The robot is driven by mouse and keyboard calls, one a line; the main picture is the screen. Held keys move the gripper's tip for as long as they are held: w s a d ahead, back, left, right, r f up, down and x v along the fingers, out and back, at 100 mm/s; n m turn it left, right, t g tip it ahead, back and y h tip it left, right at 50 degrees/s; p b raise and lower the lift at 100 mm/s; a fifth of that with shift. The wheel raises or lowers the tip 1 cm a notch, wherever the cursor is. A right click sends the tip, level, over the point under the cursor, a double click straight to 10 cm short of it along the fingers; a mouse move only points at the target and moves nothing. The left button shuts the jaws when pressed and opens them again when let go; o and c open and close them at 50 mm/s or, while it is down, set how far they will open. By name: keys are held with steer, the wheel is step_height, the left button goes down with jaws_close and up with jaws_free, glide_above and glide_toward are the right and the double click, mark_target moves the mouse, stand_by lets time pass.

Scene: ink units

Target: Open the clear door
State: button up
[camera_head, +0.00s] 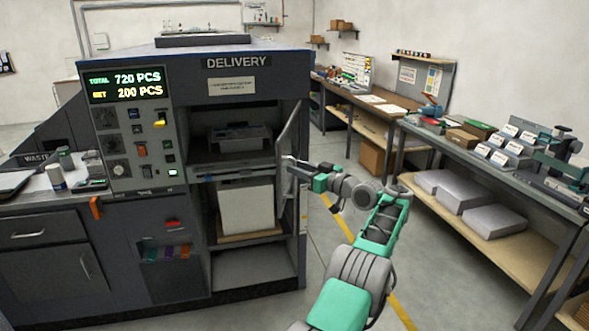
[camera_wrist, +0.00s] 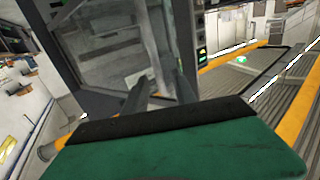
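The clear door (camera_head: 288,135) is a see-through panel in a dark frame at the right side of the delivery opening. It stands swung outward, seen at a steep angle, with the opening beside it uncovered. In the wrist view a see-through panel with a dark frame (camera_wrist: 110,45) fills the upper middle. My gripper (camera_head: 289,162) is at the door's lower part, coming from the right. In the wrist view my gripper (camera_wrist: 164,80) shows two dark fingers spread apart in front of the panel. Nothing is clearly held between them; whether they touch the door cannot be told.
The delivery machine (camera_head: 185,60) has a shelf inside and a white paper stack (camera_head: 246,207) below. A workbench (camera_head: 490,160) with trays and boxes stands on the right. Floor between machine and bench is free, with a yellow line (camera_head: 402,312).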

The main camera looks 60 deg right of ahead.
steer(key=b+v, duration=0.5)
steer(key=shift+s+b, duration=0.3)
steer(key=shift+c, duration=0.5)
